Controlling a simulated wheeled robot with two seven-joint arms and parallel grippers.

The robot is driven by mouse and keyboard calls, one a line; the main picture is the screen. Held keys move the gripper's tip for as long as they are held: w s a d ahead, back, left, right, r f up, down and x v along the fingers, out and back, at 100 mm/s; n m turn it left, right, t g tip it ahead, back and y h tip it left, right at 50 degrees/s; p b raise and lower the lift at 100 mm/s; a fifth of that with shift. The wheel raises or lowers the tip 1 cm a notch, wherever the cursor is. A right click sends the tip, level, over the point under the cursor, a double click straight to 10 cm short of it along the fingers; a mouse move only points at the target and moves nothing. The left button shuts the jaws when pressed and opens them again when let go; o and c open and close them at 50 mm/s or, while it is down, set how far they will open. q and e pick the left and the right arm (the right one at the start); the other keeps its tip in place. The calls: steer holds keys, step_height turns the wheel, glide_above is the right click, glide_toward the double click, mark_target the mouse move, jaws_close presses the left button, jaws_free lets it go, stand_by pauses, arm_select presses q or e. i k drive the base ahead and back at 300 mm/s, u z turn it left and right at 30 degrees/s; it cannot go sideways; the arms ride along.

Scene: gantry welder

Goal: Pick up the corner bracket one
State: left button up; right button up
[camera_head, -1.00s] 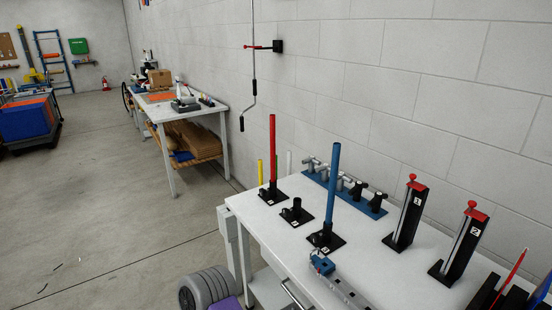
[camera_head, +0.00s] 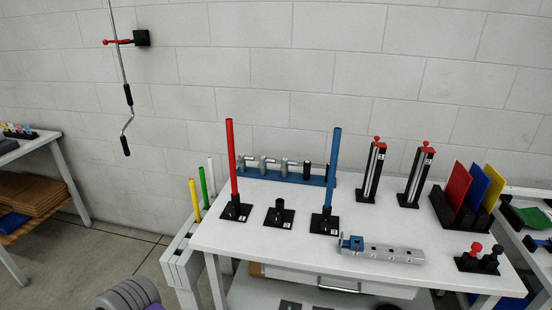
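I cannot pick out a corner bracket for certain in the head view. Two upright black holders with red knobs stand toward the back right of the white table (camera_head: 370,235): the left holder (camera_head: 374,170) and the right holder (camera_head: 416,177). Each bears a small white label, too small to read surely now. Neither of my grippers is in view.
A red rod (camera_head: 231,160) and a blue rod (camera_head: 332,165) stand in black bases, with an empty base (camera_head: 279,215) between them. A grey rail (camera_head: 393,254) lies at the front. Coloured plates (camera_head: 457,188) stand right. A crank (camera_head: 127,110) hangs on the wall.

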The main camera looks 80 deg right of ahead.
mark_target(240, 162)
steer(key=z, duration=1.05)
steer(key=i, duration=0.9)
steer(key=z, duration=0.9)
